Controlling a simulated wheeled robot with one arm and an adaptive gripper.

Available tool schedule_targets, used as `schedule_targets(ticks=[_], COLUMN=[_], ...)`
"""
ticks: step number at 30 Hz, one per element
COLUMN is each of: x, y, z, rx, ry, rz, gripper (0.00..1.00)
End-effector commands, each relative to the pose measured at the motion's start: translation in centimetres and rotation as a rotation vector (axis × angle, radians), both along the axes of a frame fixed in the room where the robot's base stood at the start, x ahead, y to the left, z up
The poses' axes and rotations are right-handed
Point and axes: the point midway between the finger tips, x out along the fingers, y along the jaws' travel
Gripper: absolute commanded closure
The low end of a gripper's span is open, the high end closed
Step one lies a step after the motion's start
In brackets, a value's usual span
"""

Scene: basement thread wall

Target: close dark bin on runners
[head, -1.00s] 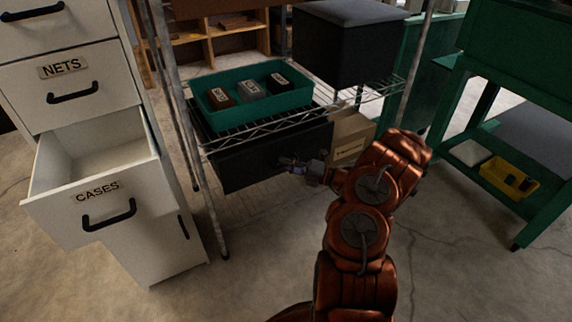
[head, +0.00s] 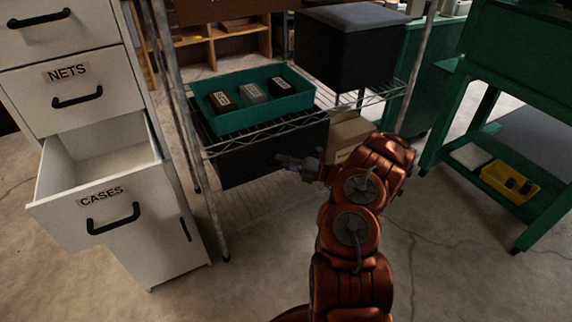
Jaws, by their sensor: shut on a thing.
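The dark bin (head: 245,160) hangs under the wire shelf, below the green tray. Its dark front face shows, and I cannot tell from this angle how far it stands out on its runners. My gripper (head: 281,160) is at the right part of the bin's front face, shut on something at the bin. The fingers are small and dark here, so the exact part they hold is not clear. My copper-coloured arm reaches up from the bottom of the head view.
A green tray (head: 207,113) with several small boxes sits on the wire shelf. A dark lidded box (head: 345,55) stands right of it, a cardboard box (head: 348,133) below. An open white drawer (head: 95,205) is at left, a green bench (head: 520,60) at right.

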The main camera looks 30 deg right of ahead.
Motion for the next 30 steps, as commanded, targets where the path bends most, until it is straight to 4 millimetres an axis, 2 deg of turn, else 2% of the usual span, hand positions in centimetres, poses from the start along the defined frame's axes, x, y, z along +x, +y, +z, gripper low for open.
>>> schedule_targets(ticks=[4,13,14,20,30], x=[0.8,1.03,1.03,0.93,0.84], y=[-0.03,-0.06,-0.06,-0.11,-0.13], z=[-0.08,-0.04,-0.05,-0.03,-0.03], rx=[0.0,-0.002,-0.003,-0.001,-0.001], ry=[0.002,0.0,0.001,0.001,0.0], rz=[-0.001,-0.003,-0.004,-0.003,-0.002], gripper=[1.0,1.0,0.86,0.65,0.63])
